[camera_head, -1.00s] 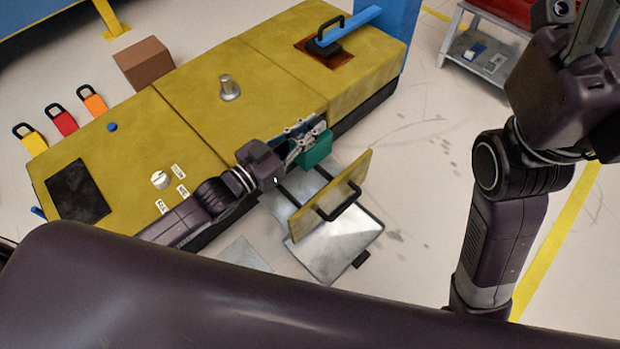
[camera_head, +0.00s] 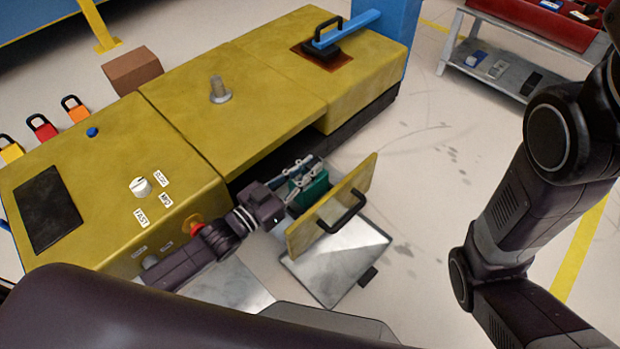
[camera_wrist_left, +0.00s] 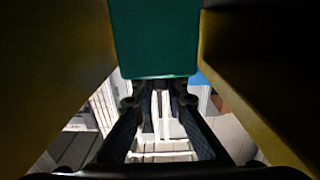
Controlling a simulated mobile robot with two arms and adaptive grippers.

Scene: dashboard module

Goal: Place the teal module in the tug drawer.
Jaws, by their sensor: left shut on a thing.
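The teal module (camera_head: 309,190) is a dark green-teal block held in my left gripper (camera_head: 300,178). In the head view it sits at the open drawer, just behind the yellow drawer front (camera_head: 335,205) with its black handle (camera_head: 345,212). In the left wrist view the teal module (camera_wrist_left: 154,38) fills the top middle between the fingers, with yellow panels on both sides. How deep it sits in the drawer, and whether it touches the bottom, I cannot tell. My right arm is at the right of the head view; its gripper is out of frame.
The yellow dashboard (camera_head: 217,117) carries a knob (camera_head: 140,187), a metal post (camera_head: 219,90) and a blue lever (camera_head: 346,28). A brown box (camera_head: 132,70) stands behind it. A grey shelf cart (camera_head: 498,70) is at the back right. Open floor lies right of the drawer.

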